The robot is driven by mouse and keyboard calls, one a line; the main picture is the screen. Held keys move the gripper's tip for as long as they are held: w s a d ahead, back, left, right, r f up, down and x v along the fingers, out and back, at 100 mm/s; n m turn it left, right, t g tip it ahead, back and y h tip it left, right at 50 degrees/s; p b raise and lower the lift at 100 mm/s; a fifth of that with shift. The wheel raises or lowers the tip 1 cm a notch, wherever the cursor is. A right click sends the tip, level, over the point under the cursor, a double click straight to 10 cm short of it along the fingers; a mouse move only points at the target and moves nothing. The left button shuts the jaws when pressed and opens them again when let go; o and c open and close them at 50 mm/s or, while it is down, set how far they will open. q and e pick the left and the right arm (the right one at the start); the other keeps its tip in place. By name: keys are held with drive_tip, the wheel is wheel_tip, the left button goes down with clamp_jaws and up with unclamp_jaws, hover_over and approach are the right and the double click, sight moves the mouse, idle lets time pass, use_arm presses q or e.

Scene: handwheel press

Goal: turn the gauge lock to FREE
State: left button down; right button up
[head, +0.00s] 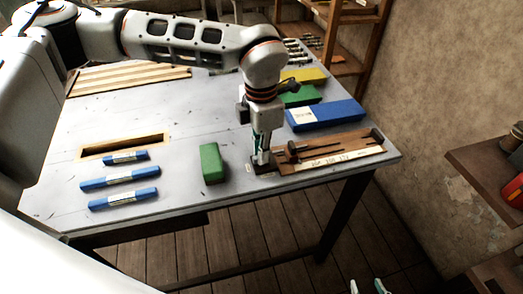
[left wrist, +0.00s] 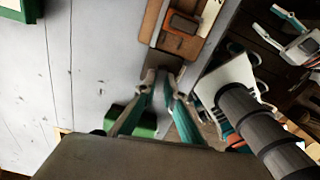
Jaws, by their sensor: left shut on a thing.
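My left gripper (head: 262,156) points down at the front right of the table, at the left end of a wooden gauge board (head: 345,154). Its fingers are shut on a small part, which I take to be the gauge lock; they largely hide it. In the left wrist view the fingertips (left wrist: 162,82) close over a dark plate (left wrist: 160,67) beside the board (left wrist: 210,42). The lock's setting cannot be read. The board carries a pale label strip and dark handled parts. My right gripper (head: 368,287) shows only its two fingertips at the bottom edge, apart and empty.
A green block (head: 212,163) stands just left of my left gripper. Several blue bars (head: 120,184) lie at the left. A blue box (head: 326,115) lies behind the board. The table's front edge is close. A shelf (head: 490,165) juts out at the right.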

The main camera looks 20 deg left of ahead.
use_arm(q)
drive_tip(key=shift+w+r+m, duration=0.1)
drive_tip(key=shift+m, duration=0.6)
drive_tip(key=c, duration=2.1)
unclamp_jaws()
drive_tip(key=shift+c, duration=0.2)
wheel_tip(320, 180, up, 12)
